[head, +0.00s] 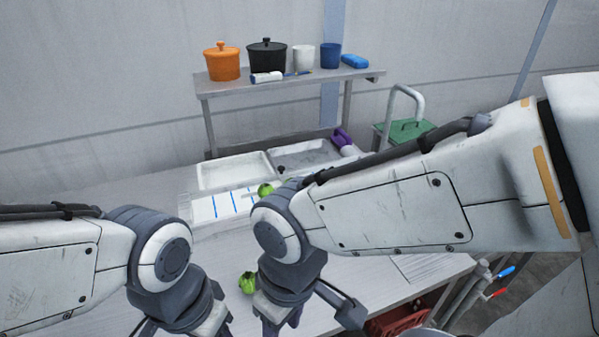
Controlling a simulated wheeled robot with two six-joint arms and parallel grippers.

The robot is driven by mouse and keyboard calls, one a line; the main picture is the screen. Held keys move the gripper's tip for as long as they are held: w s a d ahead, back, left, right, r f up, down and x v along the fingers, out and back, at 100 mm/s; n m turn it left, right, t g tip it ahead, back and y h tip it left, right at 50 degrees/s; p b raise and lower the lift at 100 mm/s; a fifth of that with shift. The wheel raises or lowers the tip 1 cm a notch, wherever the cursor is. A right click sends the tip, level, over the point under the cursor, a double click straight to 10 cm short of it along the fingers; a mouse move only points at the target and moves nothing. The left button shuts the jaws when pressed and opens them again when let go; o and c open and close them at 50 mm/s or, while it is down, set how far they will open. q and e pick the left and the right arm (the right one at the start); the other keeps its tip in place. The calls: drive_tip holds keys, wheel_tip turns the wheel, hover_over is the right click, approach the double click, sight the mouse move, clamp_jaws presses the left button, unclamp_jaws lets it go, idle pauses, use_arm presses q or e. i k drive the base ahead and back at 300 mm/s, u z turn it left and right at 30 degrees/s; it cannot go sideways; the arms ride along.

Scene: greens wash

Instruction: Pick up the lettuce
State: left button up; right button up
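A green lettuce (247,283) lies on the metal table, just left of my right gripper (280,322) and partly covered by it. A second green piece, seemingly lettuce (265,189), sits farther back by the blue-striped white tray, partly behind my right arm. My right gripper points down over the table, and its fingertips are hard to make out at the bottom of the view. My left gripper (208,328) is also at the bottom edge, left of the near lettuce, with its fingers cut off. I see nothing held in either gripper.
A white tray (203,208) with blue stripes, a shallow white tray (234,171) and a sink basin (318,160) are at the back. A shelf (300,86) holds pots and cups. A purple bottle (342,137) stands near the sink. The table's left middle is clear.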

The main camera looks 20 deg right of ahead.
sight(246, 281)
drive_tip(key=u, duration=2.65)
drive_tip(key=k, duration=0.7)
drive_tip(key=z, duration=2.15)
drive_tip(key=i, duration=0.5)
drive_tip(key=u, duration=0.05)
